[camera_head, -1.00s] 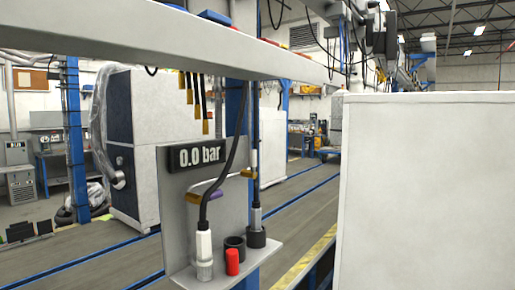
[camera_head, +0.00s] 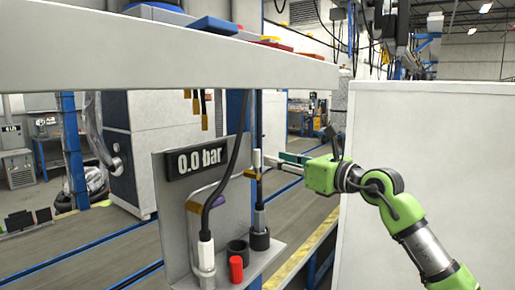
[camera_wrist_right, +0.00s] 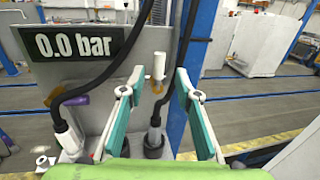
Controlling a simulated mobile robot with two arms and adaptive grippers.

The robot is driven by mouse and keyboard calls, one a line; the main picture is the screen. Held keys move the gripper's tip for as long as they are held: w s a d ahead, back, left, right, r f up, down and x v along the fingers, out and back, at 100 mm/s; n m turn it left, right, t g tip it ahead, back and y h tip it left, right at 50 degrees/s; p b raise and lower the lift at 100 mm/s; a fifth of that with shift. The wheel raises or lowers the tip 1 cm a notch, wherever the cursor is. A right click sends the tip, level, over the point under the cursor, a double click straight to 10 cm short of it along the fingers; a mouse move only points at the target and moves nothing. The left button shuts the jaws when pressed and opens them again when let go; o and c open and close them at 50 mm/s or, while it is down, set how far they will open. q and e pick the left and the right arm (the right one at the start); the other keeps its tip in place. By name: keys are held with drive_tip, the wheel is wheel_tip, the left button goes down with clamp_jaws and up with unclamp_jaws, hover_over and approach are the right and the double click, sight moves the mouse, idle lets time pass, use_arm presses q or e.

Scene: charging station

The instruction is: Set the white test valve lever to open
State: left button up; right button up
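The white test valve lever (camera_head: 257,158) stands upright above a small brass valve fitting (camera_head: 251,174) at the right edge of the grey panel. The lever also shows in the right wrist view (camera_wrist_right: 158,65), between and beyond my fingers. My right gripper (camera_head: 270,160) reaches in from the right and is open, its teal-padded fingers apart. Its tips are close to the lever; I cannot tell whether they touch it. In the right wrist view the gripper (camera_wrist_right: 160,80) holds nothing. The display (camera_head: 198,158) reads 0.0 bar. My left gripper is not in view.
A black hose (camera_head: 236,150) runs down in front of the panel, near a purple handle (camera_head: 218,201). A red cap (camera_head: 236,268) and a black socket (camera_head: 237,250) are on the shelf below. A large white cabinet (camera_head: 430,130) stands on the right, behind my arm.

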sight(259, 153)
drive_tip(key=p+x, duration=0.2)
drive_tip(key=x, duration=0.5)
drive_tip(key=shift+w+a+r+p, duration=0.1)
drive_tip(key=shift+a+r+p, duration=0.05)
drive_tip(key=shift+p, duration=0.15)
drive_tip(key=shift+x, duration=0.8)
clamp_jaws()
